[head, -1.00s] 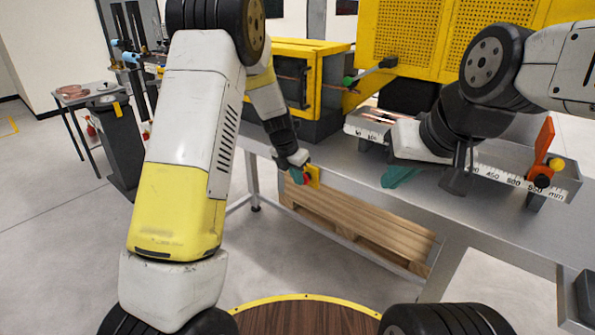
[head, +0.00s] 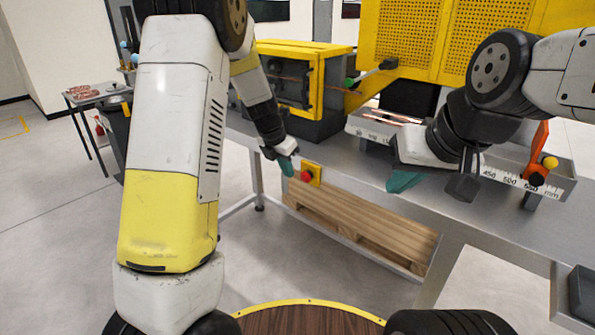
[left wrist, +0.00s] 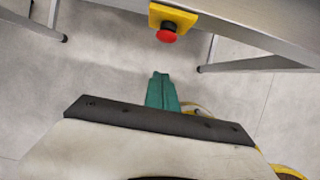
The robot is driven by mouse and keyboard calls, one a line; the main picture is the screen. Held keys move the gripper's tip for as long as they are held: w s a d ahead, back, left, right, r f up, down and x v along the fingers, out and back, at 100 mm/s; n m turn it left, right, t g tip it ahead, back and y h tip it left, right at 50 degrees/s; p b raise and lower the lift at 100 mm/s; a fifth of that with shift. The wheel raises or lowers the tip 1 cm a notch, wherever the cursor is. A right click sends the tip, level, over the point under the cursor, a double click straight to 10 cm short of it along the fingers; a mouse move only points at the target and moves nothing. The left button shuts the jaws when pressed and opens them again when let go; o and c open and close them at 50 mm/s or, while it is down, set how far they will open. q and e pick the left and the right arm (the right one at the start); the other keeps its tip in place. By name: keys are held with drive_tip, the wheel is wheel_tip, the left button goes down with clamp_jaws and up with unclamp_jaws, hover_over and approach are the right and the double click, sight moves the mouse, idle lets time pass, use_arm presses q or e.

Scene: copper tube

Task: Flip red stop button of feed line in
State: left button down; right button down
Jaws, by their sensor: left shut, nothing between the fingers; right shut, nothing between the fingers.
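The red stop button (head: 306,176) sits on a yellow box (head: 315,172) on the front edge of the steel bench. In the left wrist view the red button (left wrist: 166,34) and its yellow plate (left wrist: 174,16) are in full sight, ahead of the fingers. My left gripper (head: 287,168) is shut and empty, just left of the button with a gap between them. Its green fingertips (left wrist: 161,82) point toward the button in the left wrist view. My right gripper (head: 402,182) is shut and empty over the bench, in front of the measuring rail.
The steel bench (head: 345,165) runs along the front, with a wooden pallet (head: 365,225) beneath it. A measuring rail (head: 510,182) with an orange stop (head: 539,150) stands on the right. A yellow machine (head: 300,80) stands behind.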

use_arm(q)
drive_tip(key=shift+v, duration=2.3)
drive_tip(key=shift+s+a, duration=0.1)
drive_tip(key=s+a+r+m+t+h, duration=0.1)
drive_tip(key=s+a+r+m, duration=0.2)
drive_tip(key=s+r+m, duration=1.1)
drive_tip(key=s+a+m+t+y, duration=0.1)
drive_tip(key=s+a+m, duration=0.1)
drive_tip(key=s+m, duration=1.3)
drive_tip(key=shift+s+a+f+t, duration=0.2)
drive_tip(key=shift+s+f+t, duration=0.2)
drive_tip(key=shift+s+f, duration=0.1)
drive_tip(key=shift+w+d+m, duration=0.1)
drive_tip(key=shift+m, duration=0.2)
